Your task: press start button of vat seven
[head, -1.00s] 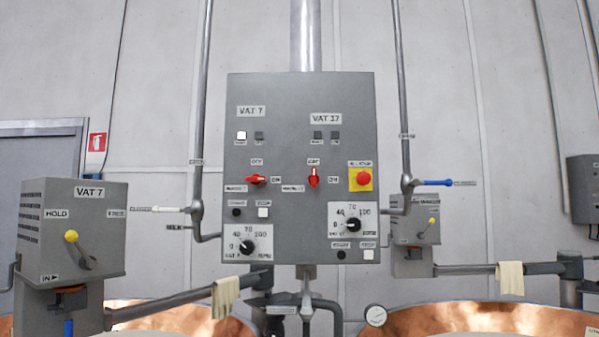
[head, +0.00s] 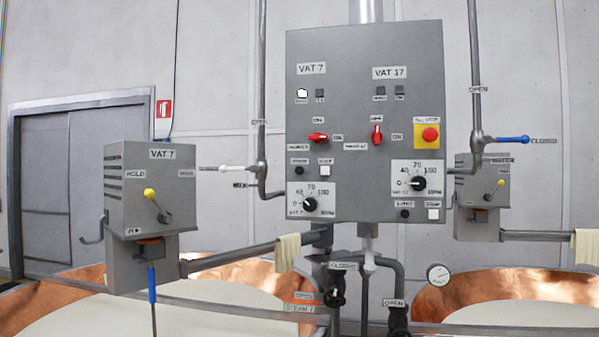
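The grey control panel (head: 350,120) hangs on a pole at the centre. Its left half is labelled VAT 7 (head: 312,69). Below that are a lit white lamp (head: 302,93), a dark lamp (head: 320,95) and a red rotary switch (head: 318,138) lying sideways beside an ON label. Neither of my grippers is in view.
The VAT 17 half has a vertical red switch (head: 377,134), red stop button (head: 430,134), dial (head: 418,183), black button (head: 404,214) and white button (head: 433,214). A VAT 7 box (head: 150,190) stands left. Copper vats (head: 45,300) (head: 450,300), pipes and a rail lie below.

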